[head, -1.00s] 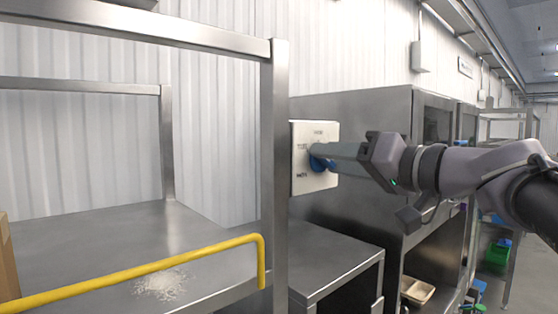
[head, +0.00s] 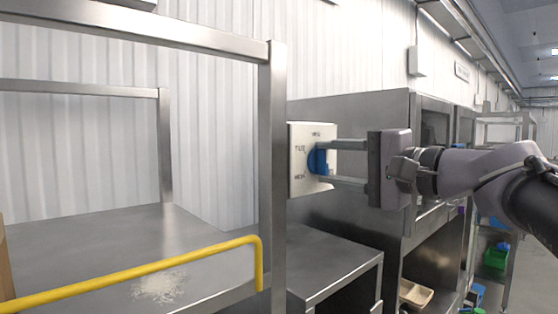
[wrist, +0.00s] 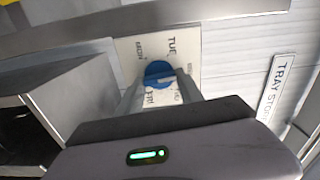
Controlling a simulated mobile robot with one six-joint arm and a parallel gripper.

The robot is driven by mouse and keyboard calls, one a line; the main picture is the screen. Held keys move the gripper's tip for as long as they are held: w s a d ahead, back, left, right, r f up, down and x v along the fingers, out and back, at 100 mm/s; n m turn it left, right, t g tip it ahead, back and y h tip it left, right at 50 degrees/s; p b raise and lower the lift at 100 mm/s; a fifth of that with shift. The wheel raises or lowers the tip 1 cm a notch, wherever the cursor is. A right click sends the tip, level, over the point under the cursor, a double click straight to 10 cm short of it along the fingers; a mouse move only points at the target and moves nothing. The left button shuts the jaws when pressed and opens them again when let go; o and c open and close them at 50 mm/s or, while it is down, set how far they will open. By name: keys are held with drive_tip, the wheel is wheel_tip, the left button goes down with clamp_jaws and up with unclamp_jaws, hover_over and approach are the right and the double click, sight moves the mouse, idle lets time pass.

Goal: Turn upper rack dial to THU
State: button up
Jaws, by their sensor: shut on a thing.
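The rack dial is a round blue knob (head: 317,161) on a white plate (head: 299,186) fixed to the rack's right front post. My gripper (head: 322,162) is shut on the knob from the right, one finger above it and one below. In the wrist view the knob (wrist: 158,72) sits between the two fingertips (wrist: 160,84). I cannot tell which label the knob points to.
The steel rack post (head: 272,215) stands close left of the plate. A yellow rail (head: 130,276) runs along the rack shelf, with spilled rice (head: 160,286) behind it. A steel cabinet (head: 350,115) stands behind the gripper. A TRAY sign (wrist: 276,88) is in the wrist view.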

drive_tip(key=m+p, duration=0.2)
drive_tip(key=m, duration=0.4)
drive_tip(key=m+p, duration=0.2)
drive_tip(key=m, duration=0.1)
drive_tip(key=shift+m, duration=0.4)
drive_tip(key=shift+f+m+p, duration=0.1)
drive_tip(key=shift+m+p, duration=0.65)
drive_tip(key=shift+m, duration=0.65)
drive_tip(key=o, duration=1.4)
